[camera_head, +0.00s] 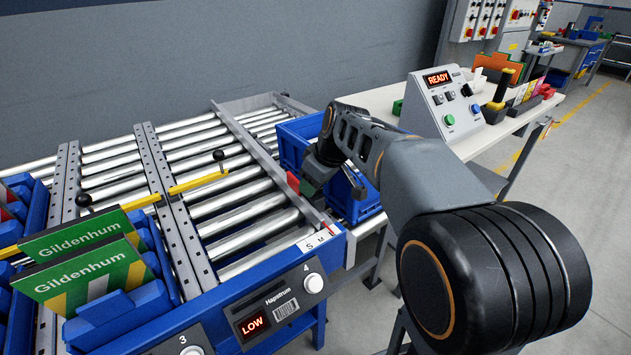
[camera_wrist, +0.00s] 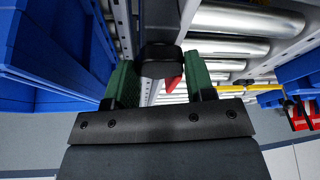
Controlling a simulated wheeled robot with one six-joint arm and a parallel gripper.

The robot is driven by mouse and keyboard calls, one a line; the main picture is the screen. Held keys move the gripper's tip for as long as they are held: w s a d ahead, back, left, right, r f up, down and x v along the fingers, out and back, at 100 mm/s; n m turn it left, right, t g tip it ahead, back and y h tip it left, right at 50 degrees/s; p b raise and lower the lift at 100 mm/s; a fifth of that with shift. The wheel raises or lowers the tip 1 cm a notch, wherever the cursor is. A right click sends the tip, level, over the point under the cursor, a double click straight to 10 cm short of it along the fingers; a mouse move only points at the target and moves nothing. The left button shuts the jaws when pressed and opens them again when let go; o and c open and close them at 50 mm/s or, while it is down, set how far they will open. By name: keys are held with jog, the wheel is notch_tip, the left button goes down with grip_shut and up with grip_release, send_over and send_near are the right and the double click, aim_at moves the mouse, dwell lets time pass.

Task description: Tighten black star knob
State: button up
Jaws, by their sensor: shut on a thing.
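The black knob (camera_wrist: 162,60) sits between the green fingers of my gripper (camera_wrist: 160,70) in the wrist view. My gripper is shut on it, at the side rail (camera_head: 262,160) of the right-hand roller lane. In the head view my gripper (camera_head: 310,186) reaches down over this rail, and the knob is hidden behind the fingers and wrist. A small red piece (camera_head: 293,183) shows on the lane side of the rail by the fingers. It also shows just behind the knob in the wrist view (camera_wrist: 173,83). The knob's star shape cannot be made out.
A blue crate (camera_head: 290,150) stands close to the right of the rail. Yellow bars with black-knobbed levers (camera_head: 219,157) cross the rollers. Blue bins with green Gildenhum cards (camera_head: 95,275) are at left. A grey control box (camera_head: 445,105) reads READY on the table at right.

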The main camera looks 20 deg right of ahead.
jog(key=o, duration=0.9)
jog(key=shift+r, duration=0.1)
jog(key=p+v, duration=0.3)
jog(key=v, duration=1)
jog(key=shift+s+d+r, duration=0.1)
jog(key=shift+s+r, duration=0.05)
jog(key=shift+r, duration=0.15)
